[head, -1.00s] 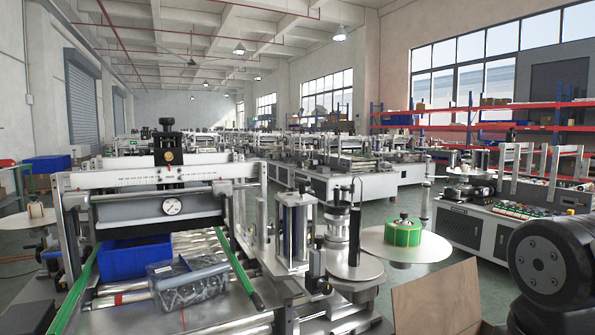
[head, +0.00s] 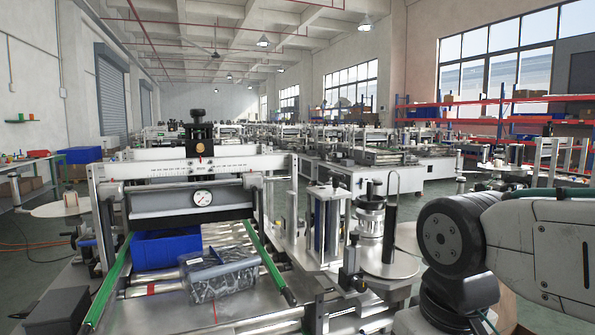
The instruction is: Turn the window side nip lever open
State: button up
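A labelling machine fills the front left of the head view, with a pale crossbar (head: 200,168), a round dial gauge (head: 203,197) and rollers under it. On its right, window-facing side stand a metal cylinder unit (head: 325,228), a small black clamp-like part (head: 351,264) and an upright black handle-like piece (head: 390,228) beside a bent wire rod. I cannot tell which of these is the nip lever, or its position. My gripper is out of view; only my arm's links show at the right, apart from these parts in the picture.
A blue bin (head: 165,250) and a clear-lidded grey box (head: 219,276) sit on the machine between green rails (head: 268,262). More machines stand behind. Red and blue shelving (head: 490,112) lines the window wall. An aisle of floor shows at the far left.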

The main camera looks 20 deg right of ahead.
aim_at(337, 176)
jog(key=u, duration=0.05)
jog(key=i, duration=1)
